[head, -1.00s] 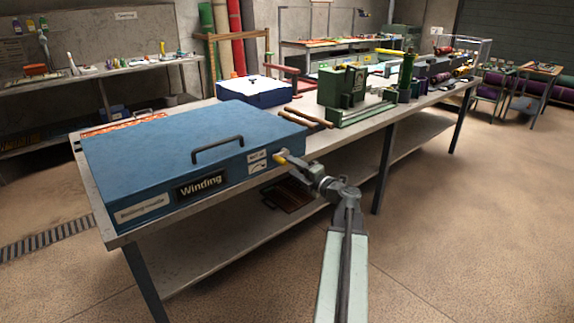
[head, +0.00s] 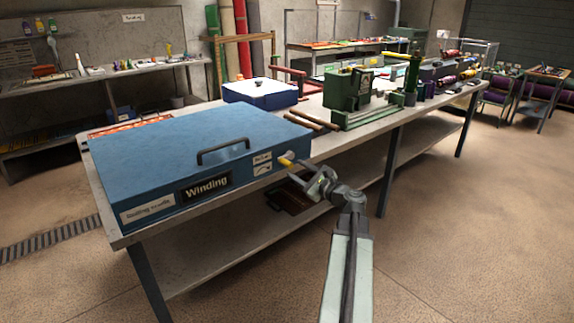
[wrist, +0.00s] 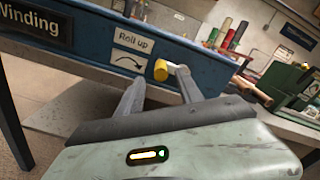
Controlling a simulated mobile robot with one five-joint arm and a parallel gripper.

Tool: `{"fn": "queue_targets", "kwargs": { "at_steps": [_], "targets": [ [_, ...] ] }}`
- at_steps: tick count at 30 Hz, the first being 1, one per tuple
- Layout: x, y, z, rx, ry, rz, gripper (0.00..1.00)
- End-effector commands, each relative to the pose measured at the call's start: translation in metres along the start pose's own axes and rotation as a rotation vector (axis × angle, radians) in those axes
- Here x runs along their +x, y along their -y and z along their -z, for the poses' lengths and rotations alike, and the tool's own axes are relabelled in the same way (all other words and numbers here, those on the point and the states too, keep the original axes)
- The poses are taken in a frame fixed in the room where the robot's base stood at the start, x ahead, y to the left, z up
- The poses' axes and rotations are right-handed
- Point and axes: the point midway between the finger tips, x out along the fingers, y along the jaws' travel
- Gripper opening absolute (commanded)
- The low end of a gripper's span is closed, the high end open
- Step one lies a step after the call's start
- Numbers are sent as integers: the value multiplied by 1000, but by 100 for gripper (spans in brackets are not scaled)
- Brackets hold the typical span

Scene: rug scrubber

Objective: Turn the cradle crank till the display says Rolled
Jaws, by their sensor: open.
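The blue cradle box (head: 190,145) lies on the near end of the bench. Its front display (head: 206,186) reads "Winding"; part of it shows in the wrist view (wrist: 35,25). The crank's yellow knob (head: 285,162) sticks out at the right end of the front. A "Roll up" label with a curved arrow (wrist: 130,62) is beside it. In the wrist view the yellow knob (wrist: 161,70) appears between my fingertips. My gripper (head: 301,178) is open and empty, just in front of and right of the knob, with a small gap in the head view.
A green machine (head: 350,95) and wooden rods (head: 315,120) sit on the bench right of the box. A blue-and-white box (head: 260,94) stands behind. A lower shelf (head: 210,245) runs under the bench. The floor right of my arm is clear.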

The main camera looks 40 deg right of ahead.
Motion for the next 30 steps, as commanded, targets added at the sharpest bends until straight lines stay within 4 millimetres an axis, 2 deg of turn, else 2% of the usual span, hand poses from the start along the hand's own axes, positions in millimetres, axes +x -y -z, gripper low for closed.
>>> {"fn": "queue_targets", "kwargs": {
  "at_steps": [9,15,18,21,26,30],
  "targets": [
    [-3,-2,-1,-1083,2,-1,43],
    [-6,-2,-1,-1683,2,-1,43],
    [-7,-2,-1,-1861,1,-1,43],
    [-8,-2,-1,-1948,0,-1,43],
    [-10,1,1,-1953,-6,-1,43],
    [10,2,1,-1951,-5,-1,43]
  ]
}}
